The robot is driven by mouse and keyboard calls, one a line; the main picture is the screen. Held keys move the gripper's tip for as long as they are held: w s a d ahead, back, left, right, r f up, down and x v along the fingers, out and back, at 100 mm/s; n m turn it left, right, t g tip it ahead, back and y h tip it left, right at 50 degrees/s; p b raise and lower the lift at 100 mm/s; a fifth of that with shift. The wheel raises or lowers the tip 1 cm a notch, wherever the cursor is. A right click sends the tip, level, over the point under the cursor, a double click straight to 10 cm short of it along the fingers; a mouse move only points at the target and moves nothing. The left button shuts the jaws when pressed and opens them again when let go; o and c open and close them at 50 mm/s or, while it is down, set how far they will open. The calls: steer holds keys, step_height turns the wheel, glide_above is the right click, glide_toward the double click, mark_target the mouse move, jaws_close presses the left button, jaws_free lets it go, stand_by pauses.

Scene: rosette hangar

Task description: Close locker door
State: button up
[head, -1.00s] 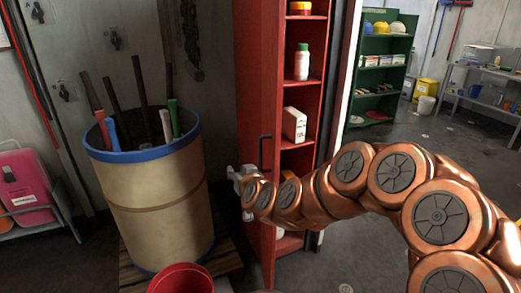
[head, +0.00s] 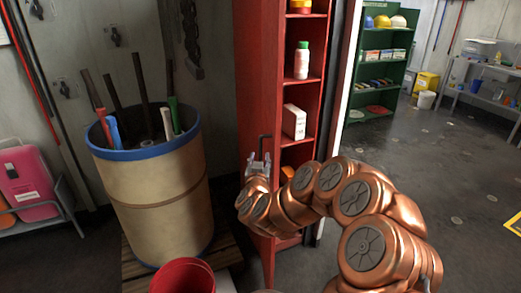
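The red locker (head: 310,85) stands open in the middle of the head view, with its shelves showing. Its red door (head: 254,90) is swung out toward me on the left side of the opening. A dark upright handle (head: 265,147) is on the door. My gripper (head: 259,160) is at the handle's lower part, fingers pointing up and spread apart. I cannot tell whether the fingers touch the handle or the door. My copper arm crosses in front of the lower locker and hides part of its lower shelves.
A tan drum (head: 155,205) with a blue rim holds several tools left of the door, on a wooden pallet (head: 228,252). A red bucket (head: 182,277) is at the front. A green shelf (head: 378,70) stands behind at right.

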mark_target(260, 152)
steer(key=shift+w+d+p, duration=0.15)
steer(key=shift+w+p, duration=0.3)
steer(key=shift+w, duration=0.95)
steer(key=shift+w+d+p, duration=0.1)
steer(key=shift+w+p, duration=0.35)
steer(key=shift+w, duration=0.9)
jaws_close()
